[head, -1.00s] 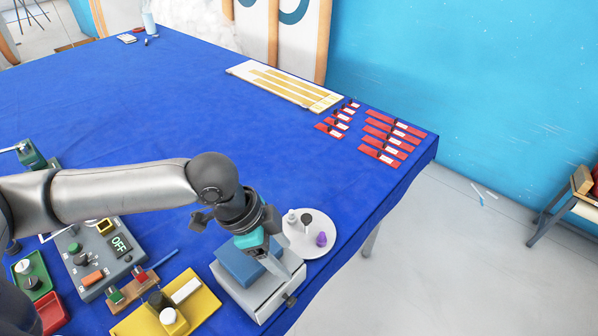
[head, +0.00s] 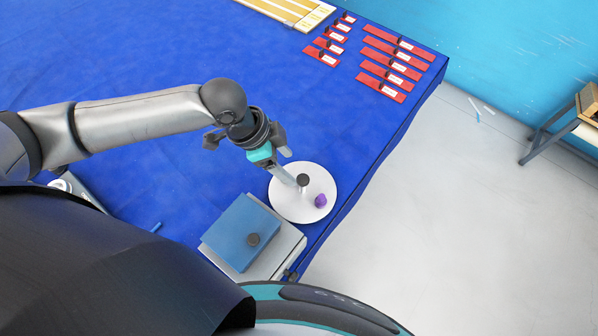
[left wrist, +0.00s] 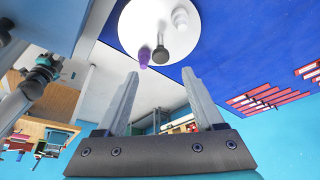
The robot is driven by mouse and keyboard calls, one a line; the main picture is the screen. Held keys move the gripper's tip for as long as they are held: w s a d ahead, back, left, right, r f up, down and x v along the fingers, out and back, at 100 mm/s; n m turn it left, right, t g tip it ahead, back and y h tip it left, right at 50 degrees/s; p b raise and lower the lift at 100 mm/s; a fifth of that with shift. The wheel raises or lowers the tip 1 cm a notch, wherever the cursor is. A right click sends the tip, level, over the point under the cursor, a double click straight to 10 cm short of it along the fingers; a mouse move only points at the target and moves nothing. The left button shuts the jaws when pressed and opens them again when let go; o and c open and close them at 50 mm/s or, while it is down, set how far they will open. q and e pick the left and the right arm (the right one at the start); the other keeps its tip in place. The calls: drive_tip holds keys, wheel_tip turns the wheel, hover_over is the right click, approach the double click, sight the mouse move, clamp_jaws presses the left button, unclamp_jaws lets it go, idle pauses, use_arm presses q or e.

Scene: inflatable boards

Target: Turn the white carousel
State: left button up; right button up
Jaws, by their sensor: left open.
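The white carousel (head: 288,205) is a round disc near the table's right edge. It also shows at the top of the left wrist view (left wrist: 135,22). A dark knobbed post (head: 303,179) and a purple piece (head: 320,201) stand on it. A white piece (left wrist: 180,18) shows on it in the left wrist view; my gripper hides it in the head view. My left gripper (head: 294,178) is open and empty, its fingers over the disc beside the dark post. I cannot tell whether they touch it. My right gripper is not in view.
A blue block (head: 240,232) with a dark knob lies on a white box (head: 285,256), close in front of the carousel. Several red labelled strips (head: 388,66) and a pale board (head: 290,10) lie at the back. The blue cloth between is mostly clear.

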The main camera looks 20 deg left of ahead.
sight(302, 179)
use_arm(q)
drive_tip(key=x, duration=0.7)
drive_tip(key=shift+w+f, duration=0.1)
drive_tip(key=shift+f, duration=0.1)
clamp_jaws()
idle(0.4)
idle(0.8)
